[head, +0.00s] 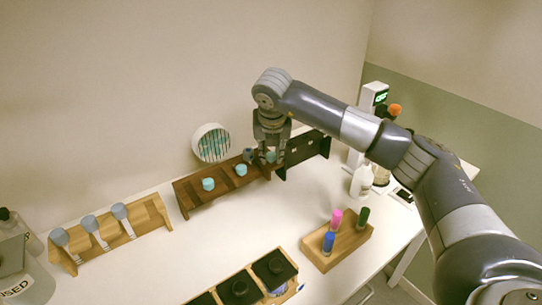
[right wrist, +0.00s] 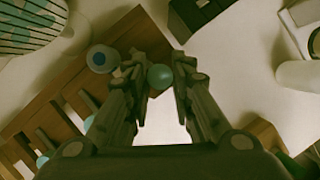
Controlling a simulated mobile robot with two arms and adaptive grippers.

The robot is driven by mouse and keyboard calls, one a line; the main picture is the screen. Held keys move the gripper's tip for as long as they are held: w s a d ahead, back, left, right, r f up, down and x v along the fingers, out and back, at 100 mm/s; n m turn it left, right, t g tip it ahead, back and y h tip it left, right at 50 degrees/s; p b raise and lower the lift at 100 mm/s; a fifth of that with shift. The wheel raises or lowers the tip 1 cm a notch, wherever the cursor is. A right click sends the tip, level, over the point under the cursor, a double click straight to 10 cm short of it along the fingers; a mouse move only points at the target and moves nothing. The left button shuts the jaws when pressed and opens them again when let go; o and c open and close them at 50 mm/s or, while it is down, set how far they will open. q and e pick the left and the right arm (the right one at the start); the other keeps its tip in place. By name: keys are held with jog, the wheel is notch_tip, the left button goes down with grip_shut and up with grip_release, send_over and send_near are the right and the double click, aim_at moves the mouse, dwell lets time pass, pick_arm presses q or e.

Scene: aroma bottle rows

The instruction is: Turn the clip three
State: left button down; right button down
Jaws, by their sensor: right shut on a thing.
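My right gripper (head: 264,158) is over the right end of a dark brown wooden rack (head: 190,198). It is shut on a small teal-topped piece (head: 271,158), which shows as a round teal top (right wrist: 160,77) between the fingers in the right wrist view. A grey-blue round top (head: 248,155) is close beside the left finger; it also shows in the right wrist view (right wrist: 101,59). Two more teal tops (head: 208,184) and (head: 240,170) stand along the rack. I cannot tell which piece is clip three. The piece's lower part is hidden. My left gripper is not in view.
A light wooden rack (head: 155,219) with grey-blue-topped pieces stands left. A wooden block (head: 337,250) holds coloured markers at the right, and a tray with black compartments (head: 240,290) is in front. A white round striped item (head: 211,143) is behind the dark rack. The white table's middle is clear.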

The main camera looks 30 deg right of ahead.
jog(key=n+b, duration=0.1)
jog(key=n+y+b, duration=0.1)
jog(key=n, duration=0.1)
jog(key=shift+d+f+n+t, duration=0.1)
jog(key=shift+f+n+t, duration=0.05)
jog(key=shift+n+t, duration=0.15)
jog(key=n+y+b, duration=0.1)
jog(key=n, duration=0.2)
jog(key=shift+d+n+y, duration=0.1)
jog(key=shift+n+y, duration=0.2)
jog(key=shift+y, duration=0.1)
jog(key=n, duration=0.1)
jog(key=n+y, duration=0.1)
jog(key=n, duration=0.1)
jog(key=shift+d+r+n, duration=0.1)
jog(key=shift+r+n, duration=0.15)
jog(key=shift+n, duration=0.15)
jog(key=n+g+y, duration=0.1)
jog(key=n, duration=0.1)
jog(key=n+p, duration=0.1)
jog(key=n, duration=0.1)
jog(key=shift+w+n+g+y+p, duration=0.15)
jog(key=shift+n+g+y+p, duration=0.15)
jog(key=shift+g+y, duration=0.1)
jog(key=shift+d, duration=0.1)
jog(key=c, duration=1.4)
grip_release()
jog(key=shift+o, duration=0.2)
jog(key=shift+f, duration=0.1)
